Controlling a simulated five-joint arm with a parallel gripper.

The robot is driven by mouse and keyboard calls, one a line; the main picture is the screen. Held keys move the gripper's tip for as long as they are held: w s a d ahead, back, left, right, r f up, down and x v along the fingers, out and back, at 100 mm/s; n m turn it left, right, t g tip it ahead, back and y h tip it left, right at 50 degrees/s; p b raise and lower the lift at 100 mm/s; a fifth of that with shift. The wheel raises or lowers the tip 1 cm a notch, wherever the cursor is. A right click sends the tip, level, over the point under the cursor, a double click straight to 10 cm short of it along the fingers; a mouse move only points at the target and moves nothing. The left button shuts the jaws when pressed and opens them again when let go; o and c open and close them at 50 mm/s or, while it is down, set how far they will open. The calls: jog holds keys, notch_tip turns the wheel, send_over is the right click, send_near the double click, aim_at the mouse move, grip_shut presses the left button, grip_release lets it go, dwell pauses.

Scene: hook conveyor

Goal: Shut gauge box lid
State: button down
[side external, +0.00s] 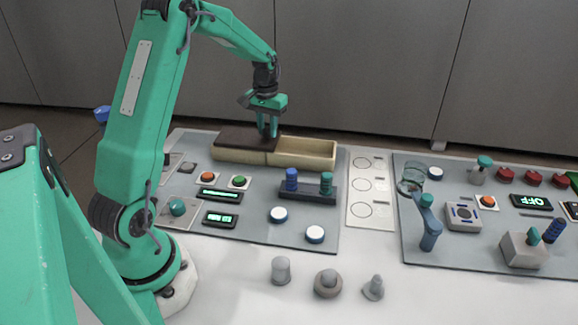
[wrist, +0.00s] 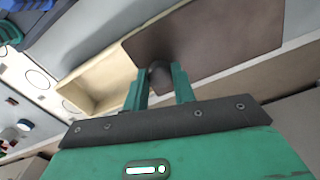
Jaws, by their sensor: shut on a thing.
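The gauge box (side external: 305,161) is a long cream box at the back of the left panel. Its dark brown lid (side external: 240,139) covers the left part, and the right part is open and looks empty. In the wrist view the brown lid (wrist: 215,40) lies to the right and the open cream compartment (wrist: 95,85) to the left. My gripper (side external: 268,132) points down at the lid's right end. In the wrist view its green fingers (wrist: 160,85) are shut on a dark rounded knob (wrist: 158,72) at the lid's edge.
A dark rack with blue and green pegs (side external: 308,188) stands in front of the box. Buttons and small displays (side external: 220,195) lie front left. A white strip with circles (side external: 370,188) is to the right, then a second panel (side external: 455,250) with several controls. Grey knobs (side external: 328,283) stand on the front table.

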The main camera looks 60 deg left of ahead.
jog(key=w+d, duration=1.2)
jog(key=shift+w+d, duration=0.35)
jog(key=c, duration=1.3)
grip_release()
jog(key=shift+o, duration=0.8)
jog(key=shift+r, duration=0.1)
notch_tip(320, 180, up, 8)
jog(key=shift+s, duration=0.1)
